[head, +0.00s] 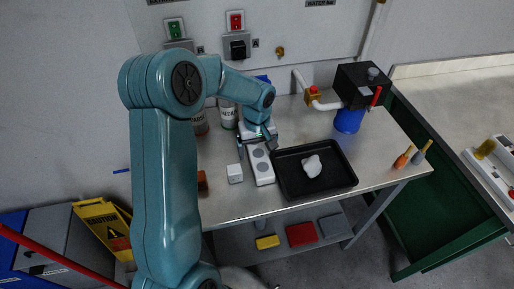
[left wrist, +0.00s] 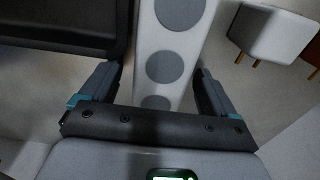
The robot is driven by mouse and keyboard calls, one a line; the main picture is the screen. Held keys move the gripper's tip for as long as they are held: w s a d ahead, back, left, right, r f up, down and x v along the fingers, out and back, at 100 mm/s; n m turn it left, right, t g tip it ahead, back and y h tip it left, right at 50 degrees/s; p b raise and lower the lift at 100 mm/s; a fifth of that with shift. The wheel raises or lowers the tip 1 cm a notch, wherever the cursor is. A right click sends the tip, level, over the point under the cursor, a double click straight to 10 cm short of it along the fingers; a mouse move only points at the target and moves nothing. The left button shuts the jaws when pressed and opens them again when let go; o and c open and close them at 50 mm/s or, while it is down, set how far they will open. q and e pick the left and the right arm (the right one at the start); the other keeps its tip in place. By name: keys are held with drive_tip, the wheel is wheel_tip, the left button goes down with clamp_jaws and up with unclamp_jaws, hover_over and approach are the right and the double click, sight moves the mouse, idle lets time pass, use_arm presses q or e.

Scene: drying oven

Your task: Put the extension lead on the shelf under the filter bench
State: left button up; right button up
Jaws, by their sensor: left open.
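The extension lead (head: 260,165) is a white bar with grey round sockets, lying on the metal bench (head: 222,205) just left of a black tray. My left gripper (head: 257,143) is open at the bar's far end. In the left wrist view the extension lead (left wrist: 170,52) runs between the two open fingers of my left gripper (left wrist: 155,90), with space visible on both sides. The shelf (head: 240,240) under the bench holds a yellow, a red and a grey item. My right gripper is not in view.
The black tray (head: 284,184) with a white lump stands close right of the lead; it also shows in the left wrist view (left wrist: 60,45). A white plug-like block (head: 235,174) is close on the left, prongs visible in the wrist view (left wrist: 272,32). Bottles stand behind.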

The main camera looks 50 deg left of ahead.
use_arm(q)
wheel_tip(320, 180, up, 12)
drive_tip(key=shift+f, duration=0.1)
wheel_tip(320, 180, up, 5)
drive_tip(key=s+d+y, duration=0.1)
drive_tip(key=d, duration=0.1)
drive_tip(key=b, duration=0.1)
hover_over(257, 151)
drive_tip(key=shift+t, duration=0.4)
wheel_tip(257, 151, down, 11)
drive_tip(key=shift+r, duration=0.2)
drive_tip(key=f, duration=0.4)
drive_tip(key=shift+w+a+f+p, duration=0.2)
drive_tip(key=shift+a+f+p, duration=0.05)
drive_tip(key=shift+p, duration=0.1)
drive_tip(key=shift+w+a+f, duration=0.1)
drive_tip(key=shift+a+f, duration=0.05)
drive_tip(key=shift+f, duration=0.25)
drive_tip(key=shift+r+y, duration=0.1)
drive_tip(key=shift+y, duration=0.2)
drive_tip(key=shift+c, duration=0.7)
drive_tip(key=c, duration=1.4)
wheel_tip(257, 151, up, 20)
drive_tip(key=shift+p, duration=0.35)
